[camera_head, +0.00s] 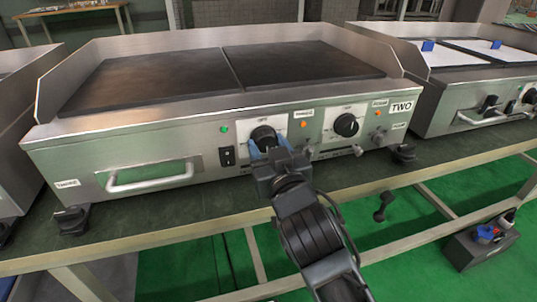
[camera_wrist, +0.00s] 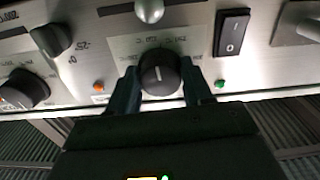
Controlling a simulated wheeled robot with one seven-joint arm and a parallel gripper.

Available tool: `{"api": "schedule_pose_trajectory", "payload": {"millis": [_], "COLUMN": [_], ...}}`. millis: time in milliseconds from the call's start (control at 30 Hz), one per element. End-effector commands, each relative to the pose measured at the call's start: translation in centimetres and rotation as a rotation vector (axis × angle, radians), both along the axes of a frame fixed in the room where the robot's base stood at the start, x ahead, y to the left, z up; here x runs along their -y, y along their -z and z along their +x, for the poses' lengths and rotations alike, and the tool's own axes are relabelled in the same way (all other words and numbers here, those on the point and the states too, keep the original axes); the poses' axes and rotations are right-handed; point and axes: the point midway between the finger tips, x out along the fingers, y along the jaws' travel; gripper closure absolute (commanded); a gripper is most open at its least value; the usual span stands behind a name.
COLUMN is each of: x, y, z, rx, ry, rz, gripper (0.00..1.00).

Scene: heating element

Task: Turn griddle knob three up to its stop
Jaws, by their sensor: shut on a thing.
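The steel griddle (camera_head: 205,115) has two black round knobs on its front panel. My gripper (camera_head: 268,146) is at the left knob (camera_head: 262,134), with its blue-grey fingers on either side. In the wrist view, which is upside down, my gripper (camera_wrist: 160,88) is shut on this knob (camera_wrist: 160,72), one finger at each side. The white pointer line on the knob is roughly upright there. The other knob (camera_head: 346,125) stands free to the right.
A black rocker switch (camera_head: 227,156) and a green lamp (camera_head: 225,129) sit left of the held knob. An orange lamp (camera_head: 304,124) is to its right. A drawer handle (camera_head: 150,177) is further left. Another appliance (camera_head: 470,85) stands at the right.

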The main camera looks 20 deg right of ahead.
Motion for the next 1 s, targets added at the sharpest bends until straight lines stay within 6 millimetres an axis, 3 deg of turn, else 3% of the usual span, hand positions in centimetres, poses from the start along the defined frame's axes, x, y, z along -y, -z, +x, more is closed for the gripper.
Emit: {"api": "schedule_pose_trajectory", "payload": {"millis": [533,1000], "x": [-0.18,-0.30], "y": [0.36,0.22], "z": [0.01,0.03], "rx": [-0.005,-0.006], "ry": [0.002,0.002], "rz": [0.465,0.626], "gripper": [0.80,0.80]}}
